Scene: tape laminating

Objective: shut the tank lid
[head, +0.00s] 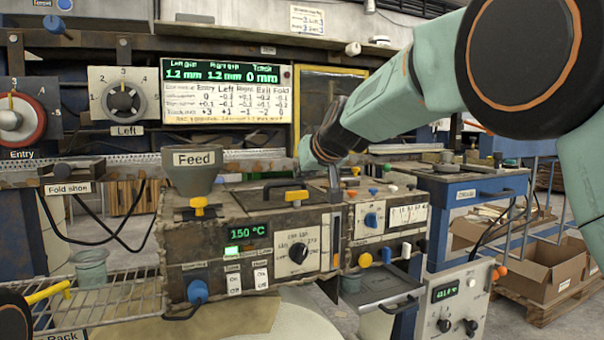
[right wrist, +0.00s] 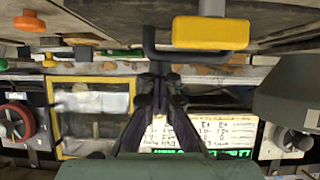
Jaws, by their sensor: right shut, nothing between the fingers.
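A worn metal machine (head: 175,245) stands in the middle of the head view. A dark lid with a black bar handle (head: 268,187) is on its top, behind a yellow knob (head: 297,195). I cannot tell whether the lid is fully closed. My right gripper (head: 334,183) reaches in from the right and points down at the handle's right end. In the right wrist view its shut, empty fingers (right wrist: 158,82) are close to the black handle (right wrist: 151,42), beside the yellow knob (right wrist: 210,33). I cannot tell whether they touch the handle. My left gripper is out of view.
A grey Feed funnel (head: 193,172) stands left of the lid. Controls and a 150 °C display (head: 250,229) cover the machine's front. A wire rack (head: 110,300) is at the left, and a small tray (head: 380,288) sticks out at the right. A display board (head: 226,92) hangs behind.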

